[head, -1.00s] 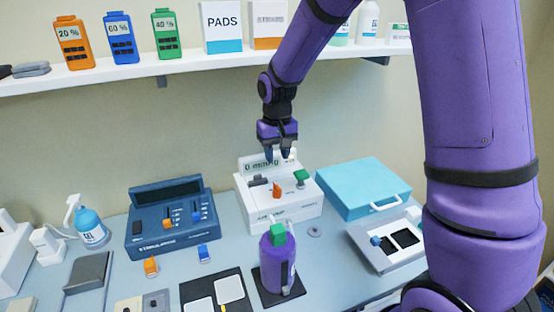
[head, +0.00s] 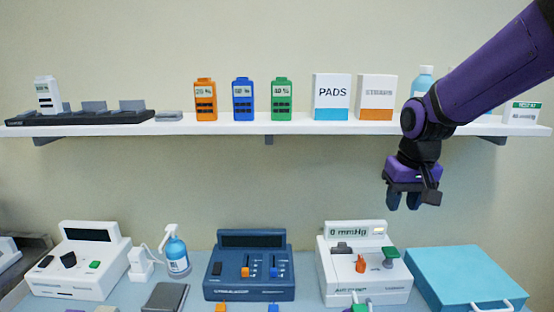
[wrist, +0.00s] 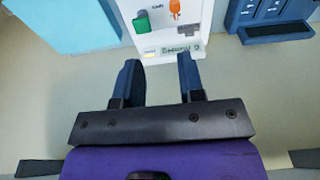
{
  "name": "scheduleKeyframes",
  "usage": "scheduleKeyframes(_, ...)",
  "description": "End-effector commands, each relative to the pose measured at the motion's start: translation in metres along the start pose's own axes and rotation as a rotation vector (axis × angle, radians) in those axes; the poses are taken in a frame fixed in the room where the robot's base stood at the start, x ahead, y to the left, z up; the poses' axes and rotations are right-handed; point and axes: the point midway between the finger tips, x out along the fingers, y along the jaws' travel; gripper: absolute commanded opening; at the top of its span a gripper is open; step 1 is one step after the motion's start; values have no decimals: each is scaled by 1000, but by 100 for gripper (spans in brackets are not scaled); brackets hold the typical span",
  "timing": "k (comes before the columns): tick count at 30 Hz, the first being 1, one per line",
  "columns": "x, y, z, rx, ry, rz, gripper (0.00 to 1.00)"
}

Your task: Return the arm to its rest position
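My gripper (head: 403,200) hangs in front of the wall, below the right part of the shelf and above the white mmHg device. Its fingers point down. In the wrist view my gripper (wrist: 160,80) shows two dark blue fingers set apart with nothing between them. My purple arm comes in from the upper right and crosses in front of the shelf's right end.
The shelf (head: 290,128) holds orange, blue and green packs, boxes and bottles. Below stand the white mmHg device (head: 365,285), a blue stimulator (head: 225,285), a teal case (head: 460,275), a pump bottle (head: 176,255) and another white device (head: 85,275).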

Motion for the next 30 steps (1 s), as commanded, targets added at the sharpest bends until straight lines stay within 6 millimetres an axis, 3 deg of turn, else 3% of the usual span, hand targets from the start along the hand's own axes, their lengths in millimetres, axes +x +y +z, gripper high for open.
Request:
scheduleKeyframes(1, -15, 4, 11, 2, 24, 0, 36)
scheduleKeyframes(6, -51, 14, 46, 5, 85, 0, 36)
scheduleKeyframes(15, -96, 27, 116, 9, 191, 1, 36)
scheduleKeyframes(24, -115, 35, 178, 10, 282, 3, 36)
scheduleKeyframes(30, -117, 37, 195, 11, 306, 4, 36)
